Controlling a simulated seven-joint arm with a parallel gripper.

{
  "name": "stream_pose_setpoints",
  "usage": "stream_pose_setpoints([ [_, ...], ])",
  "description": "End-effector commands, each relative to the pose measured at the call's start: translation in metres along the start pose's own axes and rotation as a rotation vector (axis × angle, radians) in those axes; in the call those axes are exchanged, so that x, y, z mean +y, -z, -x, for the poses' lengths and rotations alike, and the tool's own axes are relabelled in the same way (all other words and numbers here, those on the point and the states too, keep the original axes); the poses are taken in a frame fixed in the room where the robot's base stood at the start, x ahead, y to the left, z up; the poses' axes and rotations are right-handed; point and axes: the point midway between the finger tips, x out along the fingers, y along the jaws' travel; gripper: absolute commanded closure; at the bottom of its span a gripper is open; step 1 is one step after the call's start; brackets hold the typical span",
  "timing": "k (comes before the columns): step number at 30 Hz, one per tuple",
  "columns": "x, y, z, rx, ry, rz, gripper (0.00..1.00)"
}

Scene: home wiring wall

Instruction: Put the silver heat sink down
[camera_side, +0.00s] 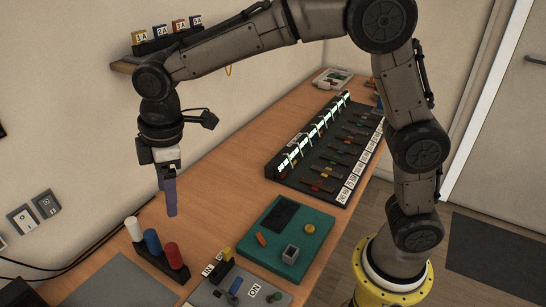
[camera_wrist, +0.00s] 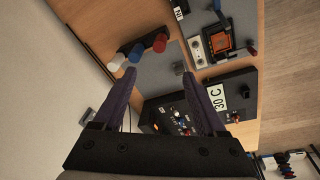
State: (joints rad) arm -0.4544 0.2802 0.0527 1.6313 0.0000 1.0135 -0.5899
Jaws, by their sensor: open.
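A small grey block (camera_side: 290,254), which looks like the silver heat sink, sits on the teal mat (camera_side: 307,262) near its front right part. My gripper (camera_side: 171,213) hangs in the air left of the mat, above the row of colored cylinders and apart from the block. Its purple fingers point down. In the wrist view my gripper (camera_wrist: 161,77) shows its two fingers spread with nothing between them.
White, blue and red cylinders (camera_side: 152,241) stand in a dark holder near the wall. An orange piece (camera_side: 261,239) and a yellow piece (camera_side: 309,229) lie on the mat. A black rack (camera_side: 325,150) stands behind. A shelf with numbered blocks (camera_side: 166,35) is on the wall.

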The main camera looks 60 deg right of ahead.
Motion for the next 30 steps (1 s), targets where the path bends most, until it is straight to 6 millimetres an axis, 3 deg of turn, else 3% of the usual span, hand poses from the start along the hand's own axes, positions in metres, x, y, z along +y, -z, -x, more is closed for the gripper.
stream_pose_setpoints([
  [1,0.003,-0.024,0.021,0.021,-0.021,-0.074,0.26],
  [3,0.002,-0.056,0.043,0.045,-0.045,-0.175,0.26],
  [9,-0.018,-0.145,0.085,0.116,-0.113,-0.464,0.26],
  [13,-0.042,-0.199,0.097,0.165,-0.157,-0.648,0.26],
  [18,-0.077,-0.253,0.094,0.226,-0.207,-0.858,0.26],
  [24,-0.102,-0.283,0.083,0.269,-0.239,-0.994,0.26],
  [30,-0.106,-0.288,0.081,0.276,-0.243,-1.021,0.26],
])
